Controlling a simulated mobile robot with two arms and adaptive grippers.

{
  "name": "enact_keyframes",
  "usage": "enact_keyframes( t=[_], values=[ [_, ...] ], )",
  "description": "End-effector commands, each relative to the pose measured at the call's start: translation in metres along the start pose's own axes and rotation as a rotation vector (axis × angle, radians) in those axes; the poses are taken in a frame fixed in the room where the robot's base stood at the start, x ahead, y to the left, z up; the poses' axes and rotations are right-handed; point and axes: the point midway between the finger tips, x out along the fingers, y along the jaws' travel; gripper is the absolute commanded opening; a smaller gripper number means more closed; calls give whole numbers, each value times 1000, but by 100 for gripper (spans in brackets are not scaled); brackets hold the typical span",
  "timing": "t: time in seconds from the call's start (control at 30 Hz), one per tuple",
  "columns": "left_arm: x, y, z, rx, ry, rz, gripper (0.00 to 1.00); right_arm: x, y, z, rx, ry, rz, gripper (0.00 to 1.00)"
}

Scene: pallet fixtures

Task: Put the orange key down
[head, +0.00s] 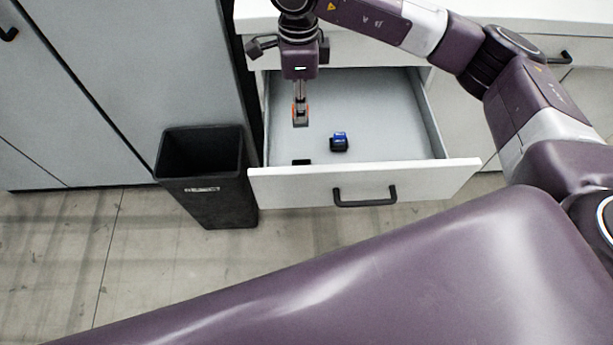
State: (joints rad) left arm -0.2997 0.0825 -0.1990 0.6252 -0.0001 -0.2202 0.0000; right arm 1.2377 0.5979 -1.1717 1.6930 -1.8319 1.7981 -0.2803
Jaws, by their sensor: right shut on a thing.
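My right gripper (300,118) points down over the left part of an open drawer (395,113). It is shut on a small orange thing, the orange key (302,112), which is mostly hidden between the fingers. The key appears to be above the drawer floor; the exact height is hard to tell. A small blue object (339,141) lies on the drawer floor to the right of the gripper. My left gripper is not in view.
A small dark object (301,162) lies by the drawer's front panel (280,188), partly hidden. A black bin (213,187) stands on the floor left of the drawer. The drawer's right half is clear. Grey cabinets (130,70) stand at the left.

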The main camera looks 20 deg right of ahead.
Motion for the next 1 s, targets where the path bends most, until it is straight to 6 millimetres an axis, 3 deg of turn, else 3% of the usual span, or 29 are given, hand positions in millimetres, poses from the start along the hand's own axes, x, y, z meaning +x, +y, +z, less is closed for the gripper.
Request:
enact_keyframes(
  t=[0.5,1.0],
  values=[
    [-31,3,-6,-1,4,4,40,124,3,0,0,3,5,0],
    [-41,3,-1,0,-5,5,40,189,3,0,-1,3,4,0]
  ],
)
